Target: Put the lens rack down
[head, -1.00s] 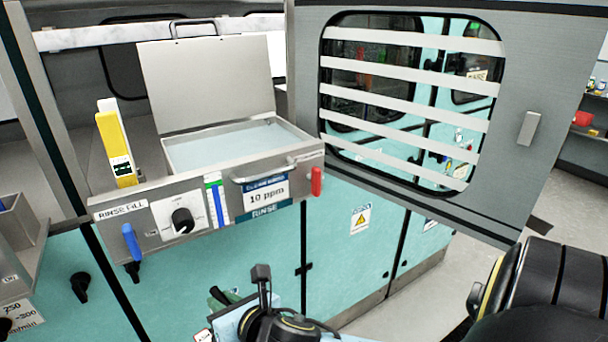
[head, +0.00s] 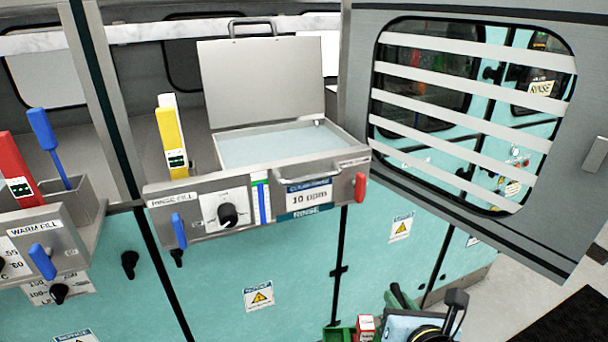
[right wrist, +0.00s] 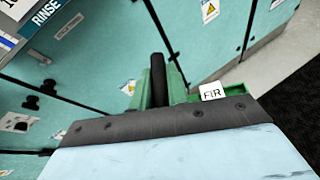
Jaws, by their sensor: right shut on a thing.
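The lens rack is green. In the head view, parts of the rack (head: 338,333) show at the bottom edge, with a small red-and-white tag beside it. My right gripper (head: 447,316) is just to the right of these parts, low in front of the teal cabinets, and is shut on the rack. In the right wrist view, a green upright of the rack (right wrist: 157,85) and a white tag marked FIR (right wrist: 213,91) show past a dark bar and a pale blue surface. The rest of the rack and the grip itself are mostly hidden. My left gripper is out of view.
The rinse tank (head: 355,163) stands with its lid (head: 262,85) raised, holding pale liquid. The warm fill tank (head: 42,225) is at left. A grey slatted-window door (head: 590,200) stands open at right.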

